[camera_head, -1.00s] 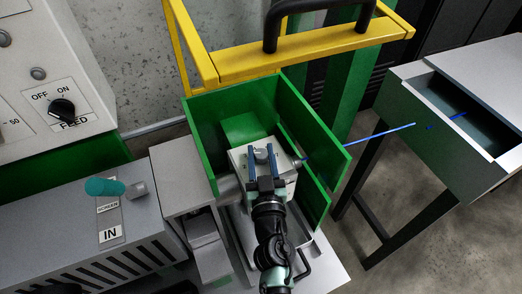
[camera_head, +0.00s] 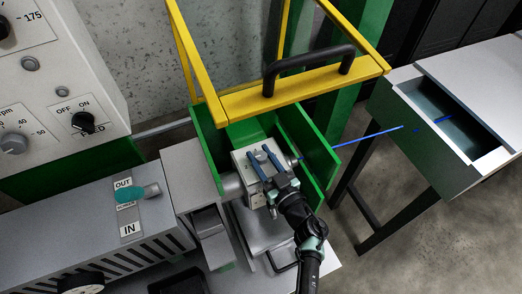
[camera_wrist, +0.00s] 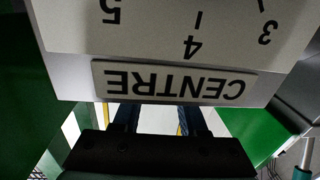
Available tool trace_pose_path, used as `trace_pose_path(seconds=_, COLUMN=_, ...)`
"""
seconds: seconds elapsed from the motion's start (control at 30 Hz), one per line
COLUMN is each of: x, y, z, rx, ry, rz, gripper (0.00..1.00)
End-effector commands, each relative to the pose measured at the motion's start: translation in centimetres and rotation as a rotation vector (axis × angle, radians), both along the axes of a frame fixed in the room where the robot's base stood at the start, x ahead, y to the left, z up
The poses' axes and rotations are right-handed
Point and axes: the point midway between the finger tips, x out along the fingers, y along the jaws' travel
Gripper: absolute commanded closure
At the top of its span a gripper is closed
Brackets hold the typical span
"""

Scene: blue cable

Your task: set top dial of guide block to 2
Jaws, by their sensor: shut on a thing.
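The guide block (camera_head: 243,165) is a pale box inside a green open-sided guard. My gripper (camera_head: 261,153) reaches over its top, and its two blue fingers stand slightly apart, shut on the top dial. The dial's knob is mostly hidden between the fingers, so I cannot read its setting. In the wrist view the guide block (camera_wrist: 70,35) fills the upper part. Upside-down marks 5, 4 and 3 and a CENTRE label (camera_wrist: 175,83) show on it. My gripper (camera_wrist: 158,115) shows below, its fingertips hidden behind the block's edge.
Green guard walls (camera_head: 305,155) stand close around the block. A yellow frame (camera_head: 300,88) with a black handle is above and behind. A blue cable (camera_head: 365,137) runs right to an open drawer unit (camera_head: 410,140). A machine with a teal-knobbed lever (camera_head: 130,195) and a control panel are at left.

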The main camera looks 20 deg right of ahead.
Motion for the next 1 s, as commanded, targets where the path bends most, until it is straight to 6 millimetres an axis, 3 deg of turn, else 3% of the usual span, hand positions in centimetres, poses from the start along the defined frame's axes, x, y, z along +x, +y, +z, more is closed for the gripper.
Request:
trace_pose_path(seconds=0.73, x=-0.01, y=0.03, z=-0.11, rx=-0.002, ry=0.001, rz=0.083, gripper=1.00)
trace_pose_path(seconds=0.77, x=-0.01, y=0.03, z=-0.11, rx=-0.002, ry=0.001, rz=0.083, gripper=0.55)
trace_pose_path(seconds=0.9, x=-0.01, y=0.02, z=-0.09, rx=-0.002, ry=0.000, rz=0.083, gripper=0.29)
trace_pose_path(seconds=1.0, x=0.00, y=0.01, z=-0.07, rx=-0.002, ry=0.000, rz=0.082, gripper=0.28)
